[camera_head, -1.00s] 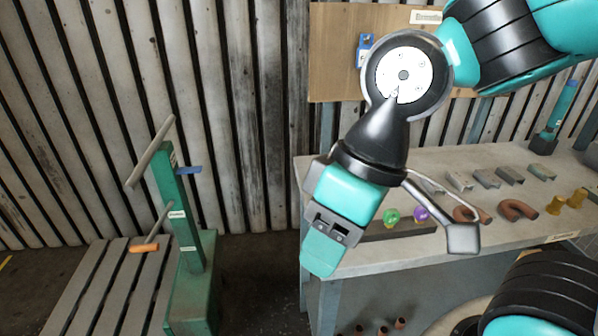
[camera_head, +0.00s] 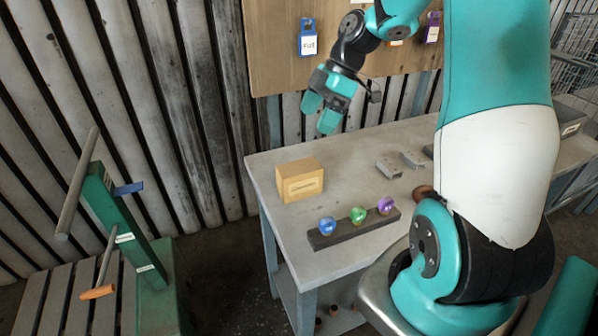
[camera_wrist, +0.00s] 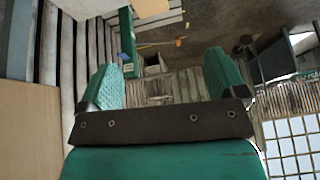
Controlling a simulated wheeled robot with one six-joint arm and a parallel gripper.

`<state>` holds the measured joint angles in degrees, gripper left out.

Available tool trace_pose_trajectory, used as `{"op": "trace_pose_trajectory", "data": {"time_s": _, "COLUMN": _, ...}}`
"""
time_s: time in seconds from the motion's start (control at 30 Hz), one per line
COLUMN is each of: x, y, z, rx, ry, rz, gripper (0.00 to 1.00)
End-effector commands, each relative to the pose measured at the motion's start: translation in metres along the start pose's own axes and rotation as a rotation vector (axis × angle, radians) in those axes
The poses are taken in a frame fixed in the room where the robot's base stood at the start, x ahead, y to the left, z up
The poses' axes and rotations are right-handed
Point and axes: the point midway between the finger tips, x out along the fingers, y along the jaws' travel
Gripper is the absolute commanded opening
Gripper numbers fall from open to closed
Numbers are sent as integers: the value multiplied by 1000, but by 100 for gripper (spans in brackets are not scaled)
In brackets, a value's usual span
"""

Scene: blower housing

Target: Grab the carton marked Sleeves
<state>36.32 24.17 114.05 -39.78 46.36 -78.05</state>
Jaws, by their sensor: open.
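A tan carton (camera_head: 300,182) stands upright on the left end of the grey workbench (camera_head: 285,232). It carries a pale label whose print is too small to read surely. My gripper (camera_head: 320,112) is above and behind the carton in the head view, a little to its right, and clearly apart from it. Its two teal fingers are spread with nothing between them. They also show spread in the wrist view (camera_wrist: 165,85), with floor and slatted surfaces beyond; I cannot surely make out the carton there.
A dark rack (camera_head: 335,235) with blue, green and purple knobs lies in front of the carton. Grey metal brackets (camera_head: 390,166) lie to the right. A wooden board (camera_head: 275,50) with hung tags is behind. A green post with levers (camera_head: 125,225) stands left.

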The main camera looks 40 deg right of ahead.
Motion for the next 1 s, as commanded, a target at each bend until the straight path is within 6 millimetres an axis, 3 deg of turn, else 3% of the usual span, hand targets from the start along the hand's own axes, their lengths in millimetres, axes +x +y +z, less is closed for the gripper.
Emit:
{"op": "trace_pose_trajectory", "data": {"time_s": 0.03, "x": -6, "y": 6, "z": 17, "rx": -20, "ry": 11, "rz": 8, "gripper": 90}}
{"op": "trace_pose_trajectory", "data": {"time_s": 0.17, "x": -4, "y": 13, "z": 36, "rx": -68, "ry": 24, "rz": 18, "gripper": 90}}
{"op": "trace_pose_trajectory", "data": {"time_s": 0.6, "x": 87, "y": 14, "z": 35, "rx": -75, "ry": 24, "rz": 15, "gripper": 90}}
{"op": "trace_pose_trajectory", "data": {"time_s": 1.0, "x": 126, "y": 15, "z": 33, "rx": -75, "ry": 23, "rz": 16, "gripper": 90}}
